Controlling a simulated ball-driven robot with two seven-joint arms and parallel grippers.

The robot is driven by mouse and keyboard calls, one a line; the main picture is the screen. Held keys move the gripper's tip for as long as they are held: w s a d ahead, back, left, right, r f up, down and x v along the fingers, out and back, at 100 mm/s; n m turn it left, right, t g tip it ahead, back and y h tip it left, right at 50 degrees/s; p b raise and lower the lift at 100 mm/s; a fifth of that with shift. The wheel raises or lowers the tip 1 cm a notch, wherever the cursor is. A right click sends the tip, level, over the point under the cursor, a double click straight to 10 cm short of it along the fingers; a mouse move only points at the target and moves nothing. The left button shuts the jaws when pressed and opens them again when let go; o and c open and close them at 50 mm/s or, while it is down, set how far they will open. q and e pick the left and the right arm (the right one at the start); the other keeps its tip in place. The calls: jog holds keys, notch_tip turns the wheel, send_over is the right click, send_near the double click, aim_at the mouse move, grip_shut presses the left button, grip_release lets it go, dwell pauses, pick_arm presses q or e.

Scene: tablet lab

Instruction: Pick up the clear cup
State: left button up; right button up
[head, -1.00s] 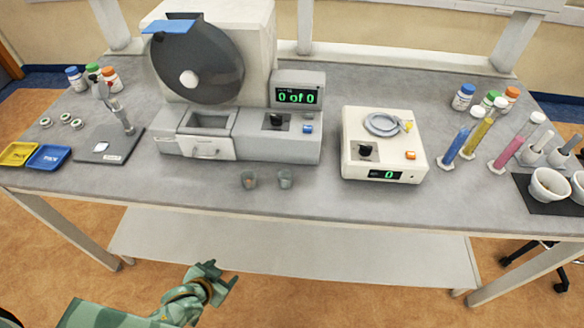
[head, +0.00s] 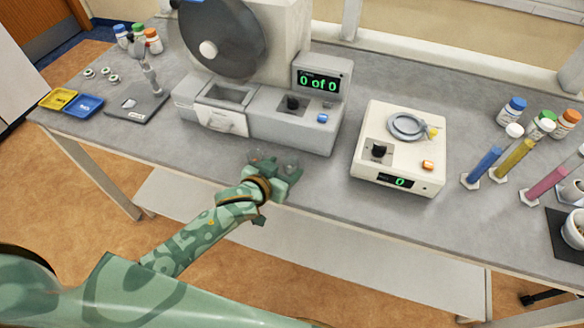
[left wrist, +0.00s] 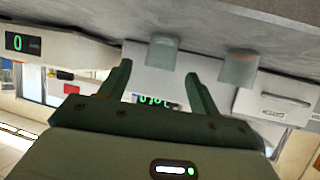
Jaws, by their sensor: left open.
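Two small see-through cups stand side by side near the front edge of the table. The right cup (head: 288,162) looks clear and empty; it also shows in the left wrist view (left wrist: 161,50), upside down. The left cup (head: 256,158) has a brownish tint at its base and shows in the left wrist view (left wrist: 239,68) to the right. My left gripper (head: 276,176) is at the table's front edge, close in front of the cups and partly hiding them. In the left wrist view its open fingers (left wrist: 158,78) point towards the clear cup, with nothing held. My right gripper is out of view.
A grey counting machine (head: 285,128) stands behind the cups. A white device (head: 400,150) with a ring on top stands to their right. Measuring cylinders (head: 513,160) and bottles are further right. Yellow and blue trays (head: 85,105) lie far left.

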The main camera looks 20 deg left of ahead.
aim_at(294, 160)
pick_arm(q)
jog(key=shift+x, duration=0.75)
jog(key=b+x, duration=0.2)
jog(key=x, duration=0.3)
jog(key=shift+f, duration=0.1)
jog(key=c, duration=0.9)
